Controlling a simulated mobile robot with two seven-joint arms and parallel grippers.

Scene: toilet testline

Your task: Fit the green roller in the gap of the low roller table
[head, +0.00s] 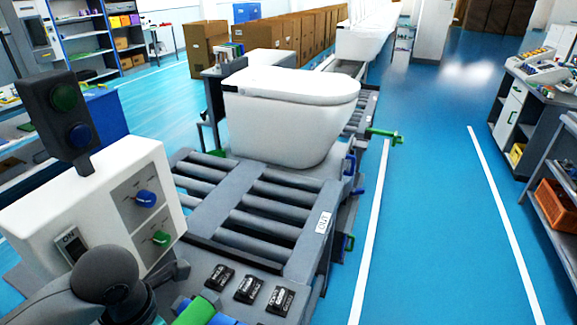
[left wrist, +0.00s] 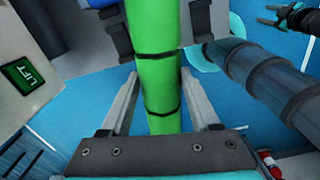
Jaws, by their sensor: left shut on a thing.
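The green roller (left wrist: 160,72) runs down the middle of the left wrist view, with dark rings around it. My left gripper (left wrist: 160,92) has one pale finger on each side of it and is shut on it. In the head view only a short piece of the green roller (head: 197,311) shows at the bottom edge. The roller table (head: 222,212) with grey rollers lies just beyond it; I cannot clearly make out the gap. A dark, pronged part at the top right of the left wrist view may be my right gripper (left wrist: 284,17); its opening is unclear.
A white toilet (head: 285,115) stands on the table's far part. A white control box (head: 95,215) with knobs and a dark lamp post (head: 65,115) stands at left. Several black labelled switches (head: 248,289) line the front.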

